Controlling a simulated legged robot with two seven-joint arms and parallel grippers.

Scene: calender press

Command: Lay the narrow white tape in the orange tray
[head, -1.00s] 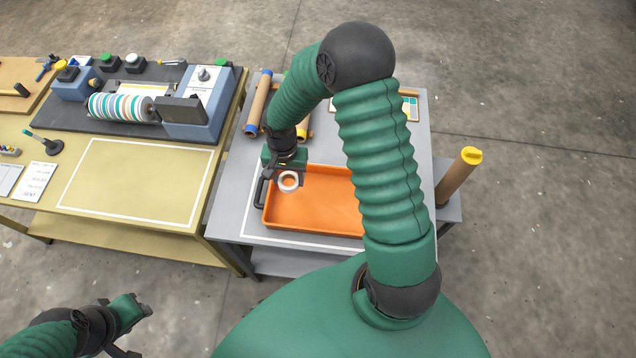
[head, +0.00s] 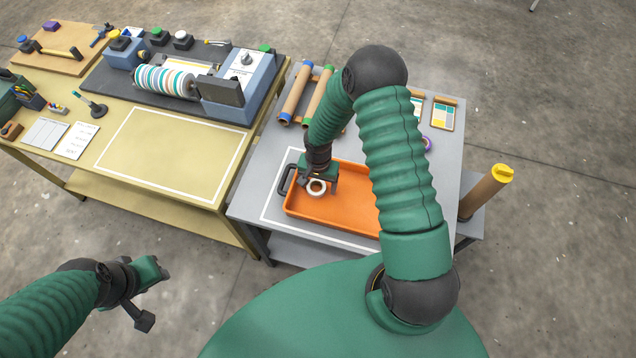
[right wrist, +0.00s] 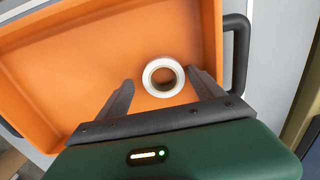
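The narrow white tape (head: 317,187) is a small white ring. It lies flat in the left part of the orange tray (head: 345,213), and it shows whole in the right wrist view (right wrist: 163,77), near the tray's handle. My right gripper (head: 319,187) is over the tray at the tape. Its fingers stand apart on either side of the ring, with a visible gap at the left finger (right wrist: 160,80). My left gripper (head: 152,297) is open and empty, low at the left, away from both tables.
The tray sits on the grey table (head: 270,185), with a black handle (head: 285,180) at its left end. Film rolls (head: 296,95) lie behind it, and a purple tape (head: 428,144) is partly hidden by my arm. The yellow table (head: 165,155) with the press (head: 165,80) stands left.

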